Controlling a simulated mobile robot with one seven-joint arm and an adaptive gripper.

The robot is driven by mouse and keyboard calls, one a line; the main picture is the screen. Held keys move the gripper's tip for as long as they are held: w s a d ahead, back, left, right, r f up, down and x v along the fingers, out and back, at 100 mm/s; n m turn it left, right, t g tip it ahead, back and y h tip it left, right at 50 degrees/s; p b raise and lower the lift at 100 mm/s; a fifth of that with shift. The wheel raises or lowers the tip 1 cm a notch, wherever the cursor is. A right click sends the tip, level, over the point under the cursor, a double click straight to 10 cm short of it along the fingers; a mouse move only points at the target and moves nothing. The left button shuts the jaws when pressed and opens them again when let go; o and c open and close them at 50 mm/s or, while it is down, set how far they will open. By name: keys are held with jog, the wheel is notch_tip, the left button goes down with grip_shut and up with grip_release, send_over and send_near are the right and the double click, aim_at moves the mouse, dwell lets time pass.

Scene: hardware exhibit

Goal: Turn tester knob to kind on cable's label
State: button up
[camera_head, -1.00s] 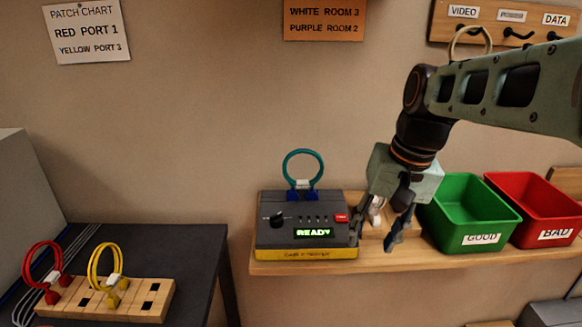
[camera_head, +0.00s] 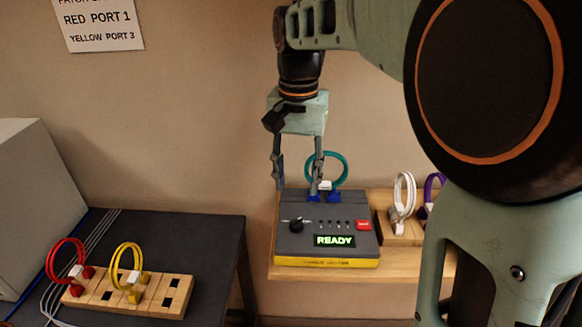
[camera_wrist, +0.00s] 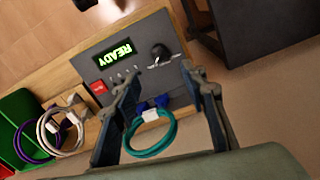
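The grey and yellow cable tester (camera_head: 327,262) sits on a wooden shelf, its green display reading READY. Its black knob (camera_head: 296,225) is on the left of the top face; it also shows in the wrist view (camera_wrist: 159,52). A teal cable (camera_head: 342,163) with blue plugs stands at the tester's back edge, with a white label (camera_wrist: 150,115) too small to read. My gripper (camera_head: 297,190) points down above the tester's back part. Its fingers are spread and empty, and in the wrist view (camera_wrist: 157,78) the knob and cable show between them.
A red button (camera_head: 363,225) is on the tester's right. White (camera_head: 403,195) and purple (camera_head: 431,190) cables stand on the shelf to the right. A wooden block (camera_head: 172,297) with red and yellow cables lies on the dark table at left. My arm hides the right side.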

aim_at(297, 220)
notch_tip(297, 220, down, 11)
jog(key=shift+s+r+b, duration=0.15)
jog(key=shift+r+b, duration=0.05)
jog(key=shift+b, duration=0.5)
jog(key=shift+c, duration=0.4)
grip_shut()
